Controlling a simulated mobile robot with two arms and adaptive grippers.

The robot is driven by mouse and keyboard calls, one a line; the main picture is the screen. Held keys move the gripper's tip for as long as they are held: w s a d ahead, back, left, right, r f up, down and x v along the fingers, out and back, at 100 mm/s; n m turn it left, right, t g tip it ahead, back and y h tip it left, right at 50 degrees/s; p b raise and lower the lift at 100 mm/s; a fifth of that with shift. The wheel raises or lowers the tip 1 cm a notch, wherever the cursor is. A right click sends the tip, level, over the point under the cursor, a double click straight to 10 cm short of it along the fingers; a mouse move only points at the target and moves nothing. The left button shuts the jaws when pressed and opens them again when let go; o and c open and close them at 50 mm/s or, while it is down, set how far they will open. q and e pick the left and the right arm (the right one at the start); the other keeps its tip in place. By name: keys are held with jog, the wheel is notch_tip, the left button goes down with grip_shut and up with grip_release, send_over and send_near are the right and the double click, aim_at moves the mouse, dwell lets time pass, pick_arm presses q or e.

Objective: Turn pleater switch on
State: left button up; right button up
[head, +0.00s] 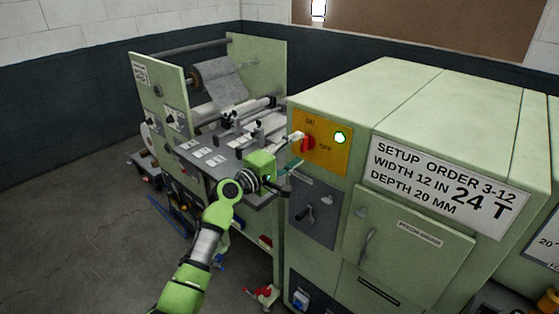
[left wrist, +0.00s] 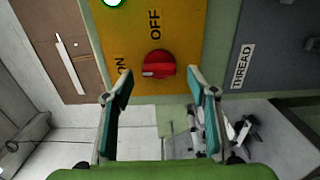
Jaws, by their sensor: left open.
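The red rotary switch (head: 308,144) sits on a yellow panel (head: 335,164) on the front of the pale green machine. In the left wrist view the red knob (left wrist: 158,64) lies between the ON and OFF lettering, and its white mark is on the side toward ON. A green lamp (head: 340,138) beside it is lit. My left gripper (head: 292,162) is open in front of the panel. In the left wrist view its two fingers (left wrist: 163,88) stand apart on either side below the knob, with nothing between them. My right gripper is not seen.
A grey panel (head: 311,212) with a dark lever is below the yellow panel. A setup order sign (head: 440,185) is to the right. A work table (head: 215,158) with rollers and a fabric roll (head: 218,80) stands to the left. Open floor is at lower left.

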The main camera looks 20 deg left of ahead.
pick_arm(q)
jog(key=v, duration=0.9)
jog(key=shift+s, duration=0.1)
notch_tip(320, 180, down, 25)
jog(key=s+a+m+g+y+b, duration=0.1)
jog(key=s+m+g+y+b, duration=0.1)
jog(key=s+g+y, duration=0.15)
jog(key=s+f+m+g, duration=0.15)
jog(key=s+f, duration=0.25)
jog(key=f, duration=0.4)
jog(key=s+f+m+g+y+b, duration=0.1)
jog(key=s+f+g, duration=0.15)
jog(key=f, duration=0.45)
jog(key=s+f+m+g, duration=0.1)
jog(key=s+f, duration=0.4)
jog(key=f, duration=0.3)
jog(key=s+d+f+m+g+b, duration=0.1)
jog(key=s+f+m+g, duration=0.1)
jog(key=s+f, duration=0.6)
jog(key=s+d+f+m+g+y+b, duration=0.1)
jog(key=s+f+m+g, duration=0.2)
jog(key=s+f, duration=0.6)
jog(key=s+d+f+m+g+b, duration=0.1)
jog(key=s+f+m, duration=0.5)
jog(key=s, duration=2)
notch_tip(320, 180, down, 3)
jog(key=shift+s+d+g+y+b, duration=0.35)
jog(key=shift+d+g, duration=0.25)
jog(key=shift+g, duration=0.15)
